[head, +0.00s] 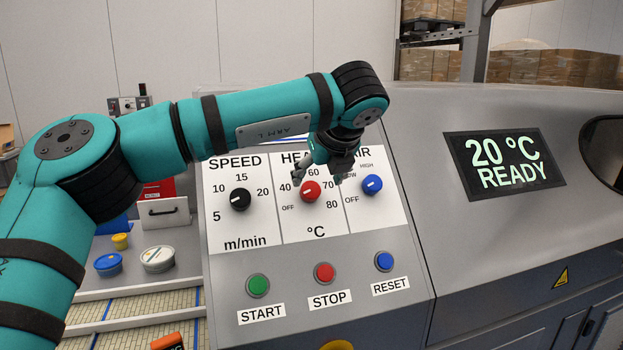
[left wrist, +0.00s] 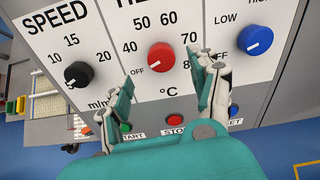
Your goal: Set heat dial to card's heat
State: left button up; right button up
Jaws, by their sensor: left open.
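The red heat dial (head: 310,192) sits on the white panel plate under the partly covered HEAT label. Its white mark points down-left toward OFF. The scale around it shows 40, 60, 70 and 80 °C, and 50 also shows in the left wrist view. My left gripper (head: 319,178) is in front of the dial, open and empty. In the left wrist view, the open fingers (left wrist: 164,75) stand on either side of and below the red dial (left wrist: 161,57), apart from it. I cannot make out a heat card. My right gripper is out of view.
The black speed dial (head: 240,199) is left of the heat dial and the blue air dial (head: 372,184) is right. Green START (head: 258,285), red STOP (head: 324,272) and blue RESET (head: 384,261) buttons sit below. The display (head: 504,164) reads 20 °C READY. Tubs (head: 158,259) stand at left.

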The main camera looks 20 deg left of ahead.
aim_at(311, 190)
pick_arm(q)
jog(key=p+x, duration=0.1)
jog(key=x, duration=0.2)
jog(key=shift+p+x, duration=0.45)
jog(key=shift+x, duration=0.5)
jog(key=shift+w+a+f, duration=0.2)
jog(key=shift+w+f, duration=0.15)
jog(key=shift+f, duration=0.1)
jog(key=shift+s+d, duration=0.1)
jog(key=shift+s, duration=0.05)
jog(key=shift+c, duration=1.2)
jog(key=c, duration=0.9)
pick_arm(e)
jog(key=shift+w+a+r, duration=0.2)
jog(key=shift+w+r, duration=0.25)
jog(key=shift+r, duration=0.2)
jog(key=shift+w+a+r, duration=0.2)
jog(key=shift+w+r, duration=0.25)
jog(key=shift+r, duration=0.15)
